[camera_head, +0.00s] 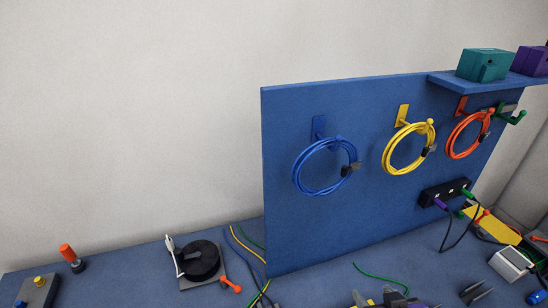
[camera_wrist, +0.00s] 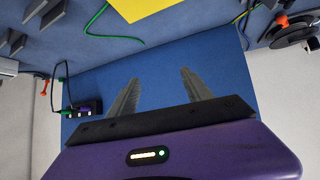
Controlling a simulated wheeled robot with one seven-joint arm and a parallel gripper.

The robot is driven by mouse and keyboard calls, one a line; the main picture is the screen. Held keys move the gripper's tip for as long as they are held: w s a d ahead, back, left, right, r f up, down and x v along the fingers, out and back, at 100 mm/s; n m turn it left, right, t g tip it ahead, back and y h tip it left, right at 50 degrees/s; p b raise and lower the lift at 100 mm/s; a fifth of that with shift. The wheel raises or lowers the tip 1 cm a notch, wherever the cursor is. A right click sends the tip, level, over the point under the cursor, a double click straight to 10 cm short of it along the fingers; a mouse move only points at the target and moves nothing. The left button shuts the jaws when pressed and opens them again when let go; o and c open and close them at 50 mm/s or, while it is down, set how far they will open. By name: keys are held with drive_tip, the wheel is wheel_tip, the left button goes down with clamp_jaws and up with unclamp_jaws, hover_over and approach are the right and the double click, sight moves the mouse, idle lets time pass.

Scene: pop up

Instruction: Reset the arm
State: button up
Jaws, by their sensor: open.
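My gripper (camera_wrist: 160,75) shows in the wrist view, its two grey fingers spread apart with nothing between them. Its purple body with a small lit indicator fills the bottom of that view. The fingers stand in front of a plain blue surface (camera_wrist: 218,62). I cannot tell for certain where my gripper is in the head view; dark grey shapes at its bottom edge are cut off.
A blue pegboard (camera_head: 285,235) carries blue (camera_head: 298,172), yellow (camera_head: 388,155) and orange (camera_head: 452,140) cable coils on hooks. A black power strip (camera_head: 433,195) is below. Teal (camera_head: 485,64) and purple (camera_head: 530,62) boxes sit on the shelf. A black reel (camera_head: 200,260) lies on the blue table (camera_head: 120,272).

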drive_tip(key=s+a+r+t+b, duration=0.1)
drive_tip(key=s+t+b, duration=0.1)
drive_tip(key=s, duration=1.4)
drive_tip(key=s+a+r+m+t+b, duration=0.1)
drive_tip(key=s+a+t+b, duration=0.1)
drive_tip(key=s, duration=1.3)
drive_tip(key=shift+s+r+t+b, duration=0.2)
drive_tip(key=shift+s+t+b, duration=0.2)
drive_tip(key=shift+b, duration=0.4)
drive_tip(key=shift+a, duration=0.1)
